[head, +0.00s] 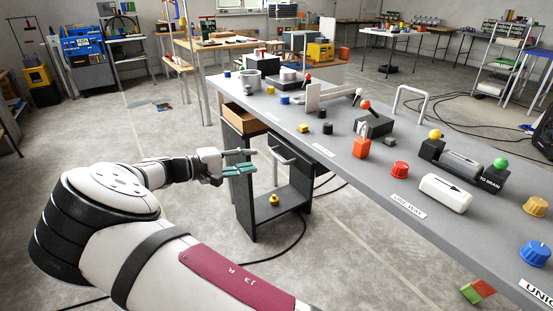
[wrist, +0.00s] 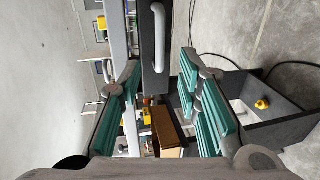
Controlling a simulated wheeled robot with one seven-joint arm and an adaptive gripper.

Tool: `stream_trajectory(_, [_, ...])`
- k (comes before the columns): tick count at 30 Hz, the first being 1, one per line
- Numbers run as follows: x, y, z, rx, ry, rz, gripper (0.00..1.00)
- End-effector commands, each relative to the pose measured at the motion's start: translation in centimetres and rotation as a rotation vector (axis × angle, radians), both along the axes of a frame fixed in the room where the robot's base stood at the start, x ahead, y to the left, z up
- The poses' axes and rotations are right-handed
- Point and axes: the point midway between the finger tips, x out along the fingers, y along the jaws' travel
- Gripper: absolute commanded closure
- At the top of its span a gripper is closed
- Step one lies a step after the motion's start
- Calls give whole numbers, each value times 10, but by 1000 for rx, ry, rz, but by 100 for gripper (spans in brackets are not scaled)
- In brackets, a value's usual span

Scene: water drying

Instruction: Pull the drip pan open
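The drip pan seems to be the dark-fronted unit (head: 302,163) under the grey bench top, with a pale curved bar handle (head: 282,151) on its front. In the wrist view, the dark front (wrist: 147,62) and the handle (wrist: 158,48) show beyond my fingertips, between the two fingers. My gripper (head: 251,160) has teal finger pads and is just left of the handle in the head view. Its fingers are spread wide in the wrist view (wrist: 160,72), with nothing between them. I see no contact with the handle. The inside of the pan is hidden.
An open wooden drawer (head: 243,122) sits left of the dark front. A yellow knob-like object (head: 274,199) stands on the low dark shelf below. Blocks, knobs and fixtures crowd the bench top (head: 345,170). Black cables lie on the floor. The floor left of the bench is mostly clear.

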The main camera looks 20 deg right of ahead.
Motion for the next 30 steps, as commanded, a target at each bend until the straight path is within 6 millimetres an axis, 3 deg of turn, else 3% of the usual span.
stream_trajectory(9, [19,-60,-15,0,1,-3,69])
stream_trajectory(15, [28,-86,-20,0,-1,-2,69])
stream_trajectory(29, [32,-97,-22,1,0,0,69])
stream_trajectory(30, [32,-97,-22,1,0,0,73])
